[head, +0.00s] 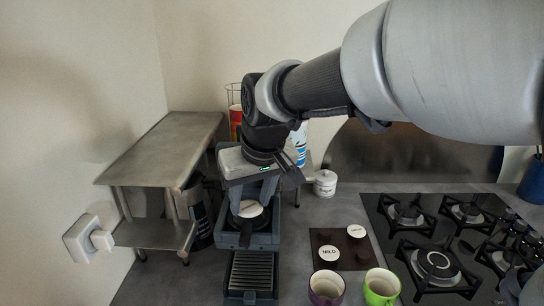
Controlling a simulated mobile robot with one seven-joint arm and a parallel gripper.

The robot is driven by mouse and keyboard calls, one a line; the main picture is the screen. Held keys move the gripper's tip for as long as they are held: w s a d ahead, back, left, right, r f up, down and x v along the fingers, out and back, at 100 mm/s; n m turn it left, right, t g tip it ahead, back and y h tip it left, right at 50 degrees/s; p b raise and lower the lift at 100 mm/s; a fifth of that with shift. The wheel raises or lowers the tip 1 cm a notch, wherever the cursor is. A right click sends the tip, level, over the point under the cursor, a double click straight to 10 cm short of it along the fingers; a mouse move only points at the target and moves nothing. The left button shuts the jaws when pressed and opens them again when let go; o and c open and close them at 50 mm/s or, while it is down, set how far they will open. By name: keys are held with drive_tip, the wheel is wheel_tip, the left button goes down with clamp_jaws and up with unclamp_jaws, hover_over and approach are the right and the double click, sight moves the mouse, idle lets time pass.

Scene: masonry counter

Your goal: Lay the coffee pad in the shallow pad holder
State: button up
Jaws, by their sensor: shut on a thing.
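My gripper (252,200) points down over the dark coffee machine (264,242). It is shut on a round, white coffee pad (250,209), seen between the fingertips. The dark pad holder (246,224) is just below the pad, largely hidden by the pad and fingers. I cannot tell whether the pad touches the holder.
A dark tray (322,237) to the right holds round white pads, one marked MILD (330,253). A purple cup (326,287) and a green cup (381,287) stand in front. A gas hob (440,235) lies right, a metal shelf (165,145) left.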

drive_tip(key=o, duration=1.1)
drive_tip(key=shift+r, duration=0.15)
drive_tip(key=shift+r+p, duration=2.3)
drive_tip(key=shift+r, duration=0.65)
drive_tip(key=s+d+m, duration=0.2)
drive_tip(key=s+d, duration=0.3)
drive_tip(key=d, duration=0.1)
drive_tip(key=s+d+m+t+h, duration=0.1)
drive_tip(key=s+d, duration=0.5)
drive_tip(key=d, duration=0.1)
drive_tip(key=s+d+m+h+p, duration=0.1)
drive_tip(key=s+d+m, duration=0.1)
drive_tip(key=s+d, duration=0.3)
drive_tip(key=shift+s+d+f+m+t, duration=0.1)
drive_tip(key=shift+s+d+m+t, duration=0.1)
drive_tip(key=shift+d, duration=0.35)
drive_tip(key=shift+s+d+f+m+t, duration=0.1)
drive_tip(key=shift+s+d+t, duration=0.1)
drive_tip(key=shift+d, duration=0.35)
